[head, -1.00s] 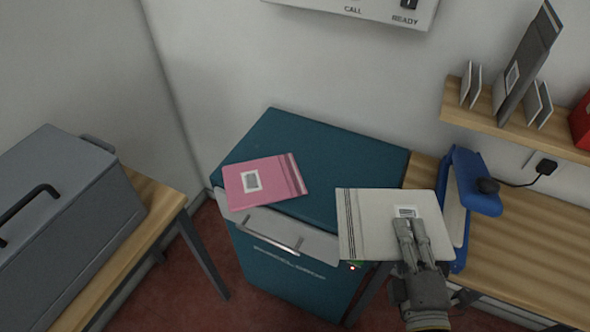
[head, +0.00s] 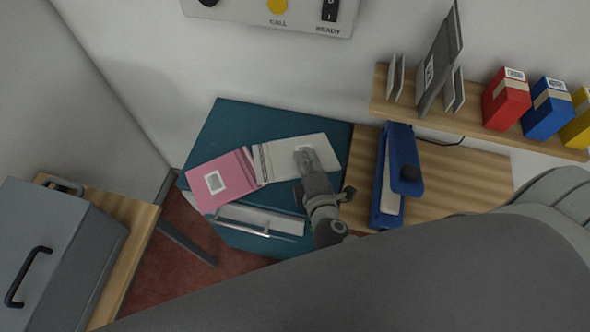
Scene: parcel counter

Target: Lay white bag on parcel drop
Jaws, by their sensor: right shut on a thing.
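The white bag (head: 277,159) is a flat, pale packet with dark stripes at its left end and a label near my gripper. It is over the right part of the teal parcel drop (head: 237,122); I cannot tell whether it touches the top. My right gripper (head: 305,154) is shut on the white bag at its right part, with its fingers over the label. A pink bag (head: 216,185) lies on the left part of the parcel drop, and its right end meets the white bag's striped end in the picture. My left gripper is not in view.
A blue device (head: 390,180) stands on the wooden table (head: 455,178) right of the parcel drop. A shelf (head: 425,112) above holds a grey folder and red, blue and yellow boxes. A grey case (head: 65,250) sits at left. My own arm covers the lower right.

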